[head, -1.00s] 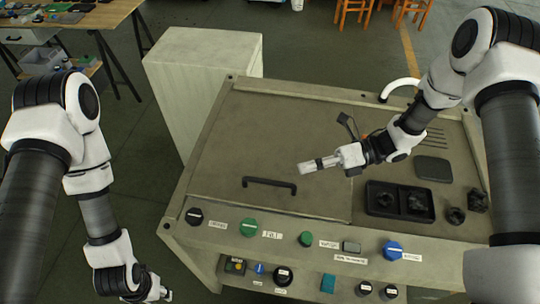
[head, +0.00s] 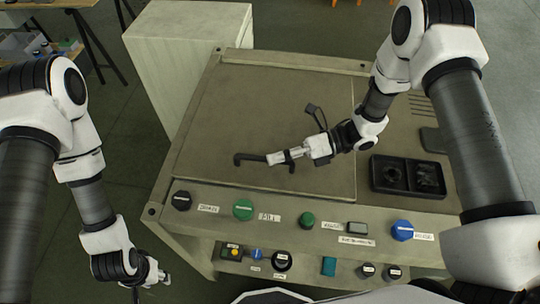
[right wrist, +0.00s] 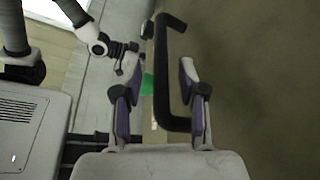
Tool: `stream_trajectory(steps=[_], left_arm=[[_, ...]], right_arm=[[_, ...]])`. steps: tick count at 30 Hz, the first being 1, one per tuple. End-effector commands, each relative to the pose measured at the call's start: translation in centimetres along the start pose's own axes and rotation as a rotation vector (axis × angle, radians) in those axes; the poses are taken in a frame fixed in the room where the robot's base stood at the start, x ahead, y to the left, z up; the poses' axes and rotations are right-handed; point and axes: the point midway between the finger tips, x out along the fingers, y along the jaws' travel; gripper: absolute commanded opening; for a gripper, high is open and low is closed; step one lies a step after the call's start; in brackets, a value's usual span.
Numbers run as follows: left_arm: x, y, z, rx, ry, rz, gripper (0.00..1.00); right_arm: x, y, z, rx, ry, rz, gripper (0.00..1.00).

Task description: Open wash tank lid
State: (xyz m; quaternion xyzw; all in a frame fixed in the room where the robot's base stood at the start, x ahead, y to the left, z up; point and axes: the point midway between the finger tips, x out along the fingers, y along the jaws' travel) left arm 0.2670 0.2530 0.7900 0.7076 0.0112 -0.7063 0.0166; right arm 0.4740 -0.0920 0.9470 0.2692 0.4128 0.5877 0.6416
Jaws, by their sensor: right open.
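The wash tank lid (head: 250,105) is a flat grey-beige panel on the machine top, lying closed. Its black bar handle (head: 247,157) sits near the lid's front edge. My right gripper (head: 272,158) is at the right part of the handle in the head view. In the right wrist view the handle (right wrist: 165,75) runs between the two open fingers (right wrist: 160,85), with space on either side; I cannot tell whether a finger touches it. My left gripper (head: 160,278) hangs low left of the machine, away from the lid; its jaw state is too small to tell.
A front panel carries several knobs, including a green one (head: 243,209) and a blue one (head: 402,230). A black divided tray (head: 407,177) lies right of the lid. A pale cabinet (head: 188,60) stands behind left.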

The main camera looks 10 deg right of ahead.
Motion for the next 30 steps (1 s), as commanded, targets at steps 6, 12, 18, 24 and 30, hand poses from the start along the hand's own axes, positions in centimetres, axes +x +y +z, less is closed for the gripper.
stream_trajectory(steps=[6, 12, 18, 24, 30], left_arm=[[-0.8, 0.0, 0.0, 0.0, 0.0, 0.0, 0.4], [-0.7, 0.0, 0.0, 0.0, 0.0, 0.0, 0.4], [-0.7, 0.0, 0.0, 0.0, 0.0, 0.0, 0.4], [-0.8, 0.0, 0.0, 0.0, 0.0, 0.0, 0.4], [-1.3, 0.0, 0.0, 0.0, 0.0, 0.0, 0.4]], right_arm=[[2.1, 0.0, 0.0, 0.0, 0.0, 0.0, 0.41], [2.1, -0.1, 0.0, 0.0, -0.001, -0.001, 0.38], [2.1, -0.1, 0.0, 0.0, -0.001, -0.001, 0.0], [2.1, 0.1, 0.2, 0.003, -0.001, 0.001, 0.0], [1.5, 1.6, 1.5, 0.042, -0.002, 0.019, 0.0]])
